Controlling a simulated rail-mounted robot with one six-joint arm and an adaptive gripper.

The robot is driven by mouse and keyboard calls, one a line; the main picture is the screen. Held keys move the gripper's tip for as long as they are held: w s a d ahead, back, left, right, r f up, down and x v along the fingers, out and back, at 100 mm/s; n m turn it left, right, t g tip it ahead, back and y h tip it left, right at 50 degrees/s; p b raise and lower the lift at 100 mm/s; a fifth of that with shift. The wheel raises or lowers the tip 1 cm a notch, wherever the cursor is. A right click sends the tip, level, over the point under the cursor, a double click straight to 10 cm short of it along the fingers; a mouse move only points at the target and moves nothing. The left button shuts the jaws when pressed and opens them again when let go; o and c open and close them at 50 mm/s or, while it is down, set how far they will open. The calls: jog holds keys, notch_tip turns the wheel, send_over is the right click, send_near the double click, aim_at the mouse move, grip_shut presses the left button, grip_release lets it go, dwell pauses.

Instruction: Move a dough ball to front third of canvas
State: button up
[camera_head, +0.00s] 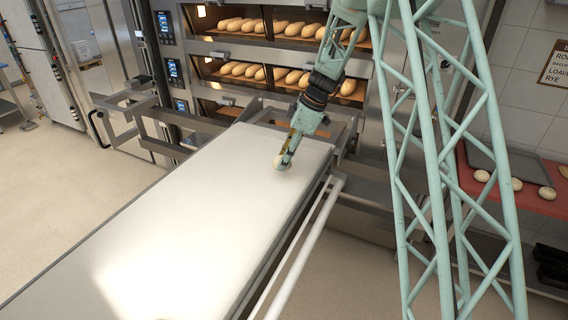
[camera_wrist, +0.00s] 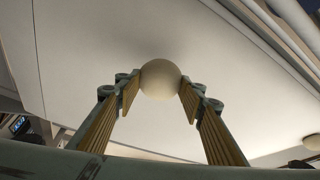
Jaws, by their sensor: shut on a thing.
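A pale round dough ball (camera_wrist: 160,79) is between the two fingers of my gripper (camera_wrist: 160,88) in the wrist view. The fingers touch it on both sides. In the head view my gripper (camera_head: 284,161) points down at the oven end of the white canvas (camera_head: 190,200), with the dough ball (camera_head: 281,163) at its tips. I cannot tell whether the ball touches the canvas or hangs just above it. More dough balls (camera_head: 482,176) (camera_head: 516,184) lie on the red surface (camera_head: 510,195) at the right.
Deck ovens (camera_head: 275,50) with rows of loaves stand behind the canvas. A metal rail (camera_head: 300,250) runs along its right side. A grey tray (camera_head: 508,162) lies by the dough balls at the right. The visible canvas is otherwise bare.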

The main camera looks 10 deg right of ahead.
jog(key=shift+w+d, duration=0.25)
jog(key=shift+w, duration=0.55)
jog(key=shift+f, duration=0.2)
jog(key=shift+f, duration=1.65)
jog(key=shift+f, duration=0.15)
jog(key=o, duration=0.8)
jog(key=shift+r, duration=0.2)
jog(key=shift+d+r, duration=0.1)
jog(key=shift+r, duration=0.15)
jog(key=v, duration=1.1)
jog(key=shift+r, duration=0.25)
